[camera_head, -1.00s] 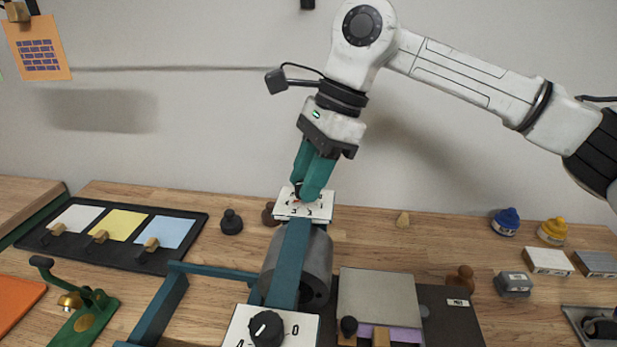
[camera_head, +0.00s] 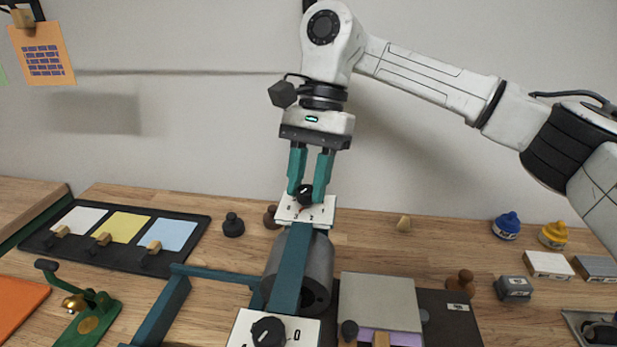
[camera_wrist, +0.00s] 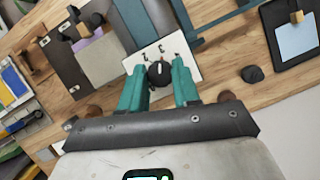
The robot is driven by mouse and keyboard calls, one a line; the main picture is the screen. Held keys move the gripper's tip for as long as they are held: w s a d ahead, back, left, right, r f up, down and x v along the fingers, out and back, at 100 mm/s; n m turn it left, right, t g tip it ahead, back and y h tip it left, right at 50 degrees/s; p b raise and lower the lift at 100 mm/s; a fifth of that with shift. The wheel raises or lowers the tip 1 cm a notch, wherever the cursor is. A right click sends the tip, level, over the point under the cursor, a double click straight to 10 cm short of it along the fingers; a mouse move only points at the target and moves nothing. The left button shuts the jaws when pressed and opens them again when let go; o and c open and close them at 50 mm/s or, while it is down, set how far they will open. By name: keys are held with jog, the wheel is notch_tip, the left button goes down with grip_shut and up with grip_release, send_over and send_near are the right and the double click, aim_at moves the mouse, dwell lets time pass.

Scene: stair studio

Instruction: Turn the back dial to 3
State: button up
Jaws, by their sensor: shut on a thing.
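The back dial (camera_head: 305,192) is a black knob on a white numbered plate (camera_head: 322,214) at the far end of a teal bar over a grey cylinder. My gripper (camera_head: 307,193) has its teal fingers pointing down on either side of the knob and is shut on it. In the wrist view the knob (camera_wrist: 162,73) sits between the fingertips, with its white pointer line showing. Several digits on the plate show, but the finger and knob hide some. The front dial (camera_head: 267,332) is a black knob on a white plate at the bottom, apart from my gripper.
A black tray with white, yellow and blue cards (camera_head: 122,228) lies to the left. A green stamp press (camera_head: 85,310) with a brass part stands front left. A grey block (camera_head: 380,300) is right of the cylinder (camera_head: 317,270).

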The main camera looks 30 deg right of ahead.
dwell(0.3)
jog(key=o, duration=1)
jog(key=shift+o, duration=0.2)
jog(key=v, duration=1.1)
jog(key=shift+a+f, duration=0.1)
